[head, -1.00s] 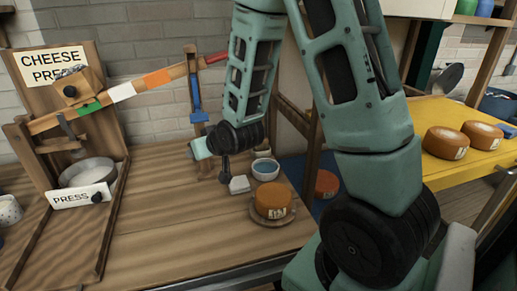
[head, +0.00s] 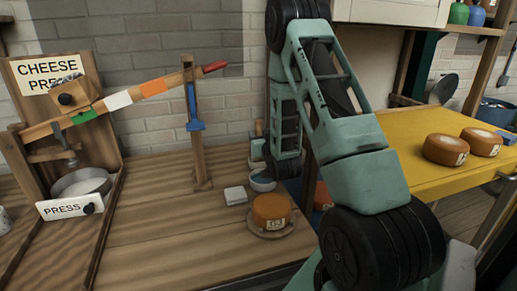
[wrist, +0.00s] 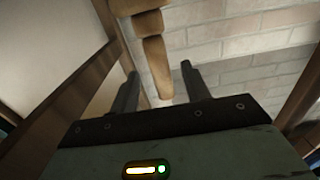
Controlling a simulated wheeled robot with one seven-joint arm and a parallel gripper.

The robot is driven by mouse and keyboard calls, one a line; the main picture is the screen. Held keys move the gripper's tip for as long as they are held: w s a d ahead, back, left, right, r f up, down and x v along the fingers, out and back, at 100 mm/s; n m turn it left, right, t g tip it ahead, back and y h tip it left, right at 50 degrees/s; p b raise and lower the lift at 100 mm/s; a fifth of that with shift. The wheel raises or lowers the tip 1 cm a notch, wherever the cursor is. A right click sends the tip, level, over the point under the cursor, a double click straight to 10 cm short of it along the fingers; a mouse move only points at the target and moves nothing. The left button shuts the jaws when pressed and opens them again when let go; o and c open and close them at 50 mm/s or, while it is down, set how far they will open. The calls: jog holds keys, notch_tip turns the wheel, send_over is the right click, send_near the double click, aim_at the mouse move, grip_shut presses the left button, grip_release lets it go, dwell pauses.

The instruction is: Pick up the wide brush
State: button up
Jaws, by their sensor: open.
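My gripper (wrist: 159,72) is open in the wrist view, with its two dark fingers apart and pointing at the wall. A tan, stepped wooden piece (wrist: 157,62) shows beyond and between the fingertips; it may be the wide brush's handle, but I cannot be sure. No bristles show in the wrist view. In the head view my arm hides most of the gripper and the back of the counter around it. A small upright tan thing (head: 258,128) shows just left of my wrist there, too small to identify.
The wooden counter (head: 150,230) holds the cheese press (head: 83,183) at left. A white cloth (head: 235,195), a blue-filled bowl (head: 262,184) and a cheese wheel (head: 271,211) lie near my arm. The yellow shelf (head: 410,130) with two cheeses is at right.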

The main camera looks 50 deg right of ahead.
jog(key=shift+x, duration=1.25)
grip_shut()
